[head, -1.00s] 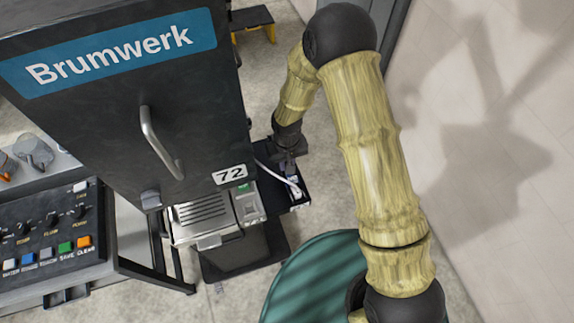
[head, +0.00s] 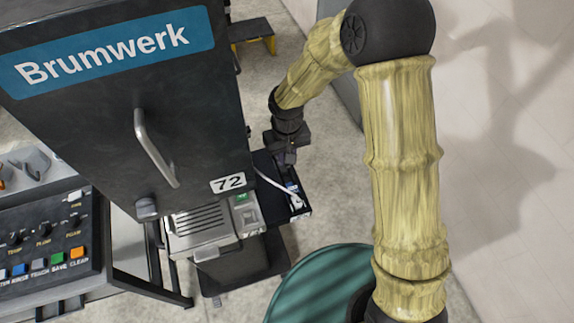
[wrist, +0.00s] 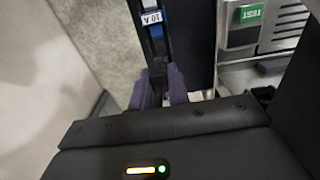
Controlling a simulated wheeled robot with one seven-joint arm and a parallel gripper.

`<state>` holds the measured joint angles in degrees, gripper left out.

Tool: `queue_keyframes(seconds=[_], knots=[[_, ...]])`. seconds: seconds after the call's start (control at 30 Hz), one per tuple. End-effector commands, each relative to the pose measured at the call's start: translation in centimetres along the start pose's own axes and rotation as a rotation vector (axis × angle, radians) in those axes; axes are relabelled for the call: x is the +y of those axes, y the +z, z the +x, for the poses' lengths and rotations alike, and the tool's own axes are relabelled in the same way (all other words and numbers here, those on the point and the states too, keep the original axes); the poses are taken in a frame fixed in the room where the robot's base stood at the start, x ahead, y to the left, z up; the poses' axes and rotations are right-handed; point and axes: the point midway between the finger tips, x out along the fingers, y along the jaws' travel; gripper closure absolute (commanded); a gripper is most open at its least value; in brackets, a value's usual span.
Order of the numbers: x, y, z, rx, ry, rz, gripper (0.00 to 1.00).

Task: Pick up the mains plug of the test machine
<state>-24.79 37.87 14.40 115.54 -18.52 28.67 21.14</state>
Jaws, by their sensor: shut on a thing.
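My gripper (head: 289,157) is over the back part of a black shelf (head: 266,160) to the right of the Brumwerk machine. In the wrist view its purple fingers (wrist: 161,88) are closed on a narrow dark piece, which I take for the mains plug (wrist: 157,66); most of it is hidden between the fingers. A part with a white "10 A" label (wrist: 151,17) and blue faces lies just ahead of the fingers. A white cable (head: 277,184) runs from the machine across the shelf. Whether the plug is clear of the shelf, I cannot tell.
The tall dark Brumwerk machine (head: 110,110), marked 72, stands close on the left, with a green TEST button (wrist: 249,14) by its grille. A green round thing (head: 315,285) is in front. A yellow-legged step (head: 252,35) stands behind. A pale wall is on the right.

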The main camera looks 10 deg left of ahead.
Motion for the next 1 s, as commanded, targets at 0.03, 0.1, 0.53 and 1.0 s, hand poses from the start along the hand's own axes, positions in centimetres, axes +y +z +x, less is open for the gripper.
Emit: queue_keyframes(seconds=[0.03,0.1,0.53,1.0], knots=[[0.0,-0.1,-0.5,0.002,0.001,0.000,1.00],[0.0,0.0,-1.0,0.002,0.000,0.000,1.00],[0.0,0.0,-1.4,-0.001,0.000,0.000,1.00],[0.0,0.0,-1.7,-0.001,0.000,0.000,1.00]])
